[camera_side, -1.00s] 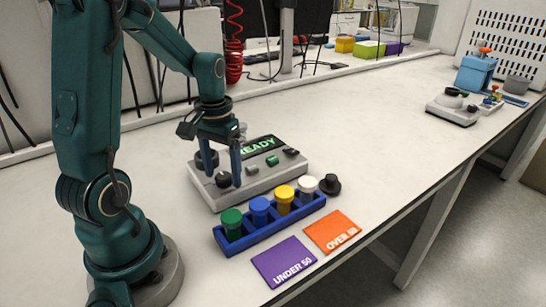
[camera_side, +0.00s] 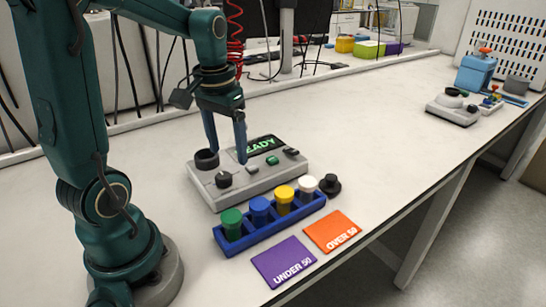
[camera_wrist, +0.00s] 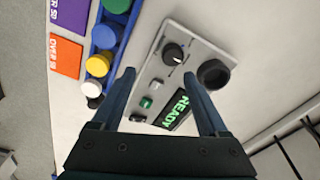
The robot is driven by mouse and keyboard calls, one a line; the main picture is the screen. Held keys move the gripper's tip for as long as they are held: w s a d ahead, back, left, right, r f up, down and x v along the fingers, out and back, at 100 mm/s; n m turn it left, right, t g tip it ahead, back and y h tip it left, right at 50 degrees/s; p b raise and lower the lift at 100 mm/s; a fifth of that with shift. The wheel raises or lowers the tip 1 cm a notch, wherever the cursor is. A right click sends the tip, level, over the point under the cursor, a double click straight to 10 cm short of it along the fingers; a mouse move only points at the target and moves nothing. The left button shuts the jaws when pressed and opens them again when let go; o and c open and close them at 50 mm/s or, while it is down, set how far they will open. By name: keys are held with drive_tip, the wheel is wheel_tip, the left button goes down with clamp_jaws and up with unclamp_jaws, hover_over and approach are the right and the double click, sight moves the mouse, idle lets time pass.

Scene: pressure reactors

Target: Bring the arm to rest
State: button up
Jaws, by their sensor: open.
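My gripper (camera_side: 226,150) is open and empty, its two fingers pointing down above the grey device (camera_side: 215,197). In the wrist view the open fingers (camera_wrist: 160,98) frame the device (camera_wrist: 205,55) below. The device has a lit green READY display (camera_side: 262,145), a black knob (camera_side: 223,180) and a black ring-shaped socket (camera_side: 207,159), which looks empty. The fingertips appear apart from the device.
A blue rack (camera_side: 232,247) holds green, blue, yellow and white-capped vials, with a black round piece (camera_side: 330,185) at its far end. Purple UNDER 50 (camera_side: 284,262) and orange OVER 50 (camera_side: 332,231) cards lie in front. The bench to the right is mostly clear.

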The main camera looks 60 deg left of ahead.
drive_tip(key=s+d+r+m+t, duration=0.3)
drive_tip(key=s+d+m+t, duration=0.1)
drive_tip(key=d, duration=0.8)
drive_tip(key=shift+s+r+t, duration=0.15)
drive_tip(key=shift+s+t, duration=0.35)
drive_tip(key=shift+s, duration=0.7)
